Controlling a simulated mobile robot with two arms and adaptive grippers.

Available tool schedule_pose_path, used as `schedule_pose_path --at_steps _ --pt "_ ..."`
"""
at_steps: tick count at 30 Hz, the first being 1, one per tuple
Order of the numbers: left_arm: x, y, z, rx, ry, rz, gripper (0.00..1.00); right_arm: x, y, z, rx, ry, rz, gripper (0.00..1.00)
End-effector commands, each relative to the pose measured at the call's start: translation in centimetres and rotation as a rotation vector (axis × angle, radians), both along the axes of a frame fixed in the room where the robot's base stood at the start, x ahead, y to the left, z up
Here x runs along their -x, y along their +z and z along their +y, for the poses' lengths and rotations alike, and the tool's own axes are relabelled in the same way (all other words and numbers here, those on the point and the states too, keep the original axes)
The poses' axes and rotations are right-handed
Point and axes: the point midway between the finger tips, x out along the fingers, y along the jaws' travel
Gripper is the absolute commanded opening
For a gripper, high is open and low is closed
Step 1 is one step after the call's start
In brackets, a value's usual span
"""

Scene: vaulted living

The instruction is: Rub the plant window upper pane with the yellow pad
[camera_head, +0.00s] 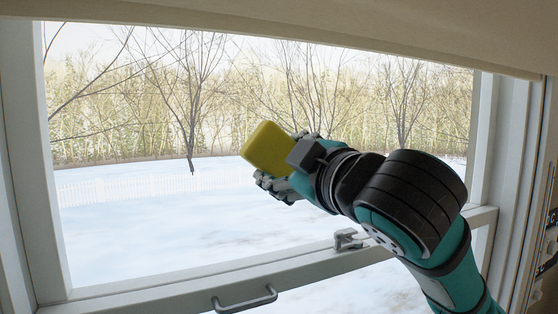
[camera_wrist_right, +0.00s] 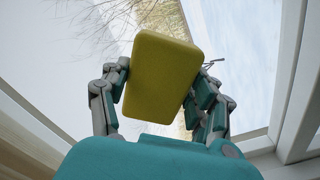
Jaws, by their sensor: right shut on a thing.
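The yellow pad (camera_head: 267,149) is held up in front of the window's upper pane (camera_head: 130,215), near the middle of the glass. My right gripper (camera_head: 287,165) is shut on the pad, which sticks out to the left past the fingers. In the right wrist view the pad (camera_wrist_right: 162,78) sits between the two fingers (camera_wrist_right: 160,95) and is tilted. Whether the pad touches the glass cannot be told. My left gripper is not in view.
The window's middle rail has a latch (camera_head: 349,239) and a metal handle (camera_head: 245,299) below my right arm. The white side frame (camera_head: 30,170) bounds the pane at left. A pale shade or header (camera_head: 330,25) crosses the top. Snow and bare trees lie outside.

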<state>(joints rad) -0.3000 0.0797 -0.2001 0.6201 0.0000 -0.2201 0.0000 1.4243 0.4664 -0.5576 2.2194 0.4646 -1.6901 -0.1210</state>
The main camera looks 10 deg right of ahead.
Motion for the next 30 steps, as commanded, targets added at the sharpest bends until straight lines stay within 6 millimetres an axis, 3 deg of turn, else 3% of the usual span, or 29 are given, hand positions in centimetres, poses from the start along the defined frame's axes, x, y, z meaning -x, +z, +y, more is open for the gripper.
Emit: schedule_pose_path --at_steps 14,24,30 --pt "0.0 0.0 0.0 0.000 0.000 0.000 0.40 0.8 0.0 -0.2 0.000 -0.001 -0.001 0.36" --pt "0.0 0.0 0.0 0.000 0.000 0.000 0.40 3.4 0.1 -0.6 0.001 0.001 -0.002 0.36" --pt "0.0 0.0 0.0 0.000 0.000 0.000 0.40 3.7 0.0 -0.7 0.000 0.000 0.000 0.36"
